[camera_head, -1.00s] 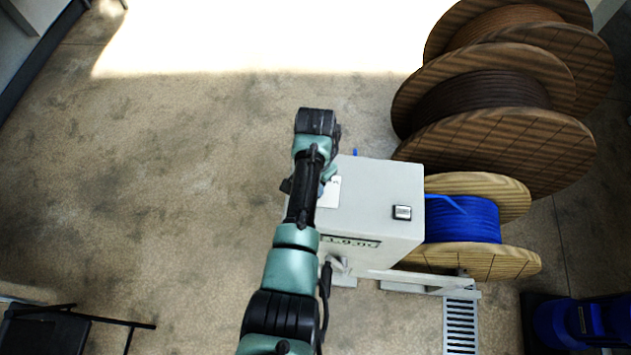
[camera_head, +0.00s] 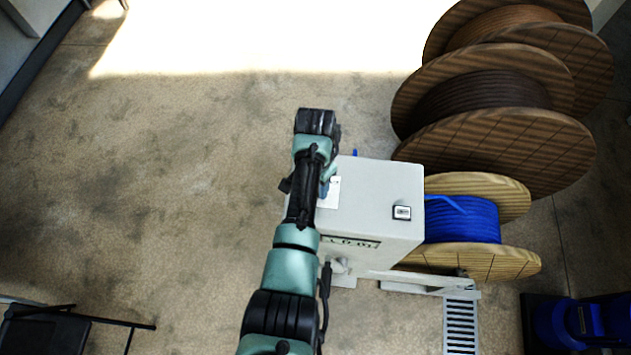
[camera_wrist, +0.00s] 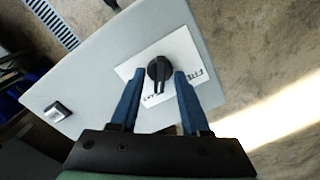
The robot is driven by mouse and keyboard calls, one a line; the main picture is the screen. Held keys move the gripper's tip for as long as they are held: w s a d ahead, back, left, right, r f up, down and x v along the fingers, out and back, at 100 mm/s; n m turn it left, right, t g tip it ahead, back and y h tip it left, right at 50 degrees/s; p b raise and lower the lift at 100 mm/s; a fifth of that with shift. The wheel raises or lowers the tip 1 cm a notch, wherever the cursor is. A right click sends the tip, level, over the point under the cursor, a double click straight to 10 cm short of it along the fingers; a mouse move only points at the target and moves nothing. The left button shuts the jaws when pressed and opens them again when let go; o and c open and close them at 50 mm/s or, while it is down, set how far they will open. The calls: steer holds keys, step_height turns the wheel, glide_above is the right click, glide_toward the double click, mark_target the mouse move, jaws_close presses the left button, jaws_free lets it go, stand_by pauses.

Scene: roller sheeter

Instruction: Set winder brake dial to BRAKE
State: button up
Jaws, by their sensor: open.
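The winder brake dial is a black knob (camera_wrist: 159,69) on a white label plate (camera_wrist: 186,50) in the wrist view. Dark lettering shows along the plate's near edge, too small to read. The plate lies on the top of a grey machine box (camera_head: 375,195). My gripper (camera_wrist: 155,75) is open, its two blue fingers pointing at the dial, one on each side of it. I cannot tell whether the fingers touch the knob. In the head view my arm covers the dial, and only part of the plate (camera_head: 331,192) shows beside it.
A small square switch or display (camera_head: 402,212) sits on the box top. A spool of blue cable (camera_head: 465,220) stands right of the box, with large wooden reels (camera_head: 490,140) behind it. A slotted metal strip (camera_head: 460,325) lies in front.

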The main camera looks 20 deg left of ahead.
step_height(320, 180, up, 13)
steer(key=b, duration=0.1)
stand_by(0.4)
stand_by(0.8)
